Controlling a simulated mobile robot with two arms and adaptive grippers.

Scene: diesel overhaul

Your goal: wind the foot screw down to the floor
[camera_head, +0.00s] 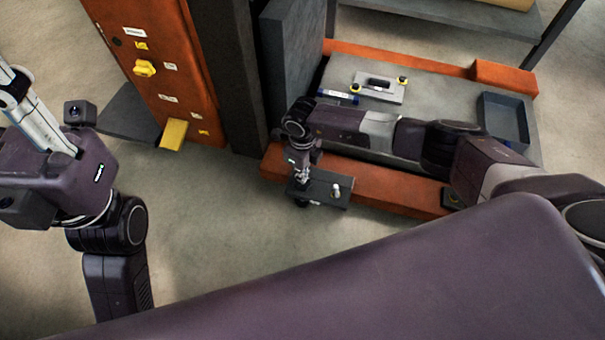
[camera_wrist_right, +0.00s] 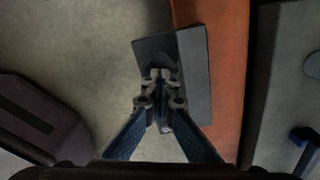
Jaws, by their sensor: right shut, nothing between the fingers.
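A dark foot bracket (camera_head: 330,194) sticks out from the orange base rail, with a small pale knob on it. My right gripper (camera_head: 301,178) points down at the bracket's left end, and what looks like a dark round foot shows just below it. In the right wrist view the fingertips (camera_wrist_right: 160,76) are together over the dark bracket plate (camera_wrist_right: 196,75), shut with nothing between them. The foot screw itself is not clearly visible; the fingers cover that spot. Its gap to the floor cannot be seen. My left arm is at the left edge; its finger state is unclear.
The orange rail (camera_head: 390,196) borders a grey bench plate (camera_head: 440,88) holding a light plate with yellow knobs (camera_head: 379,87) and a dark tray (camera_head: 503,118). An orange cabinet (camera_head: 165,75) with a yellow block (camera_head: 173,134) stands at left. Open floor (camera_head: 215,235) lies in front.

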